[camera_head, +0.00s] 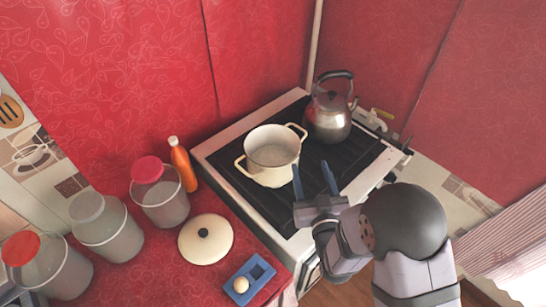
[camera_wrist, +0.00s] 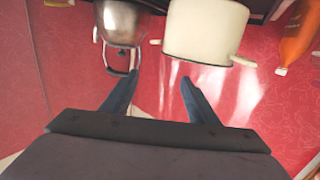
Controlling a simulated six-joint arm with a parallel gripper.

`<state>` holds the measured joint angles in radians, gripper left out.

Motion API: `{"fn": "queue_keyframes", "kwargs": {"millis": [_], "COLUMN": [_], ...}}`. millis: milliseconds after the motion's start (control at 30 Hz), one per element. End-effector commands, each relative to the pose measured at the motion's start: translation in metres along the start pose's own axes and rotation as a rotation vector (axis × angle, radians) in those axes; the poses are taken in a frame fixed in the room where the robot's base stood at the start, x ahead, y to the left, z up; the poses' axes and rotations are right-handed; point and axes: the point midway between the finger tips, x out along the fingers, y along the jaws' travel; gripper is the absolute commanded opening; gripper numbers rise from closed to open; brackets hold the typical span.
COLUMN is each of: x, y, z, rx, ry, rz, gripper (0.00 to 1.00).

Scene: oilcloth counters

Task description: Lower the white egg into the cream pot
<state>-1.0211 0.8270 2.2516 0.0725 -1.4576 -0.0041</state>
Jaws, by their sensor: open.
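The white egg (camera_head: 241,285) rests in a blue holder (camera_head: 249,279) on the red counter at the front. The cream pot (camera_head: 271,155) stands upright and uncovered on the black stove top, and its pale inside shows in the head view. The pot also shows in the wrist view (camera_wrist: 205,33), upside down in that picture. My gripper (camera_head: 312,180) is open and empty, just in front and to the right of the pot. Its two blue fingers (camera_wrist: 157,85) stand apart in the wrist view, with nothing between them. The egg is not in the wrist view.
A steel kettle (camera_head: 328,115) stands behind the pot to the right. A cream lid (camera_head: 205,239) lies on the red counter, left of the holder. An orange bottle (camera_head: 183,165) and several jars, one with a pink lid (camera_head: 147,170), line the left.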

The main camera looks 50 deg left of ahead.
Motion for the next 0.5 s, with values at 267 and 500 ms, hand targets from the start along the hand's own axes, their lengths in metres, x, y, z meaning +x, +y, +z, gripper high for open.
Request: {"fn": "queue_keyframes", "kwargs": {"millis": [267, 500], "x": [-0.035, -0.063], "y": [0.034, 0.061], "z": [0.021, 0.039], "rx": [0.000, 0.001], "ry": [-0.004, -0.004], "rz": [0.003, 0.005], "gripper": [0.54, 0.54]}}
